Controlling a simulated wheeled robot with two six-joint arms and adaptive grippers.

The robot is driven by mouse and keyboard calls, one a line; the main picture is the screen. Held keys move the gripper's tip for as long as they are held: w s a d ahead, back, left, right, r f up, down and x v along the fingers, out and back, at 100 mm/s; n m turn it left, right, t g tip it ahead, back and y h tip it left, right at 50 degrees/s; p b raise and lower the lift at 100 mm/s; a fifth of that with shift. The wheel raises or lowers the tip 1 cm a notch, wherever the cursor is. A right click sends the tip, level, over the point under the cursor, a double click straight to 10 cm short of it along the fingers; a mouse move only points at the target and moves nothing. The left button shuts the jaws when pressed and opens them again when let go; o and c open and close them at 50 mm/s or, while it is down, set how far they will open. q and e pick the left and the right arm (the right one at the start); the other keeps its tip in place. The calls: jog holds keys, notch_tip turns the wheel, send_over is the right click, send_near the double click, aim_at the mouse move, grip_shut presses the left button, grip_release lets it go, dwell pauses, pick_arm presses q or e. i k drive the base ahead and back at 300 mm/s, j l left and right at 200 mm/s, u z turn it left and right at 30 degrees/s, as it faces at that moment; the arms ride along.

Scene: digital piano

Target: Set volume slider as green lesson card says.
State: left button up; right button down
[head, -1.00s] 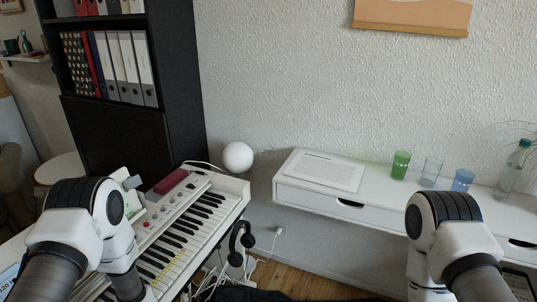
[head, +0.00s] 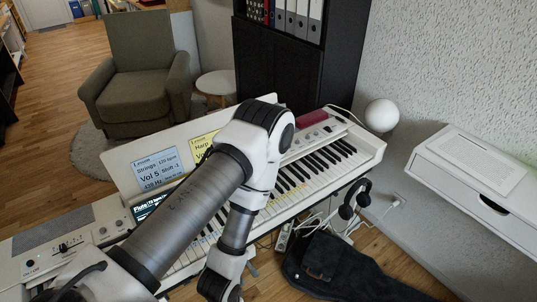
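The digital piano (head: 330,157) stands diagonally, partly behind my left arm. A yellow lesson card (head: 201,146) reads "Harp" and is partly covered by my arm. No green lesson card shows; my arm hides part of the stand. Small slider-like controls (head: 66,246) sit on the left panel, but I cannot read which is volume. A dark display (head: 150,206) shows "Flute", partly covered. My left arm crosses over the keys; its gripper is outside the frame. My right gripper is not in view.
A red object (head: 312,118) lies on the piano's right end, near a white round lamp (head: 381,115). Headphones (head: 354,199) hang at the right end. A dark bag (head: 330,265) lies on the floor. A white drawer shelf (head: 465,175) is at right.

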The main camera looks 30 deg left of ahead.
aim_at(63, 247)
jog(key=u, duration=2.75)
